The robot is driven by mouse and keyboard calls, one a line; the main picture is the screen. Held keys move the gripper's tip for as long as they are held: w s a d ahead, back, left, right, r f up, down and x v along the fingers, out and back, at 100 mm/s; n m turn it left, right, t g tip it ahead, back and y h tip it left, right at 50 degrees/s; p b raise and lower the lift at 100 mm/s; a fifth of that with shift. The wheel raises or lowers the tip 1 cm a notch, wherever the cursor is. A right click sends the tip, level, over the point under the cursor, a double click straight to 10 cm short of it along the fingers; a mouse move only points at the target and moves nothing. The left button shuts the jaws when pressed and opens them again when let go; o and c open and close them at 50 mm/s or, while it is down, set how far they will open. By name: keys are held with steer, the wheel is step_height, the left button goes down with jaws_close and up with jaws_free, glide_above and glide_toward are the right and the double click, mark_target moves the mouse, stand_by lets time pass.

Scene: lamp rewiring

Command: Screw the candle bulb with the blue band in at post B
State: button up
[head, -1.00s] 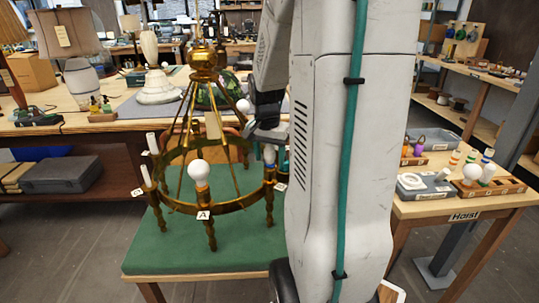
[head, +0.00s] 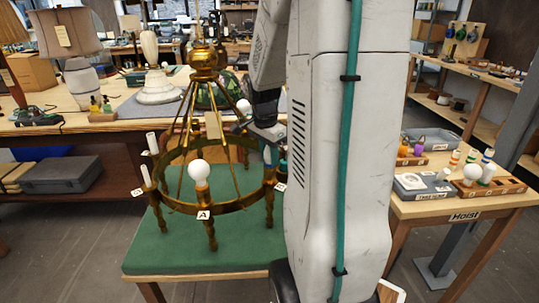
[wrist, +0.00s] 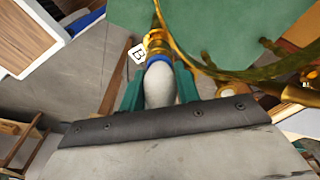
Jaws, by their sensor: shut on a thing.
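The brass chandelier (head: 238,204) stands on a green-topped table, with a round white bulb (head: 199,170) at post A. In the wrist view, the candle bulb with the blue band (wrist: 159,85) sits between the green fingers of my gripper (wrist: 159,88), which is shut on it. Its blue-banded end is down at the brass cup of post B (wrist: 156,42), in line with it; how deep it sits cannot be told. The B tag (wrist: 138,53) is beside the cup. In the head view my gripper (head: 268,146) is at the chandelier's right side, partly hidden by my arm.
The chandelier's ring and rods are close beside my gripper. A side table marked Hoist (head: 464,217) at right holds a wooden bulb rack (head: 508,187) and a grey tray. A workbench with lamps (head: 155,85) stands behind the chandelier.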

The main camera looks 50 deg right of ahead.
steer(key=shift+m, duration=1.2)
steer(key=m, duration=0.3)
steer(key=shift+g, duration=0.3)
steer(key=m, duration=0.4)
steer(key=shift+y, duration=0.4)
steer(key=shift+m, duration=0.6)
steer(key=m, duration=0.4)
steer(key=shift+d+y, duration=0.1)
steer(key=shift+y, duration=0.2)
steer(key=m, duration=0.4)
steer(key=shift+f, duration=0.1)
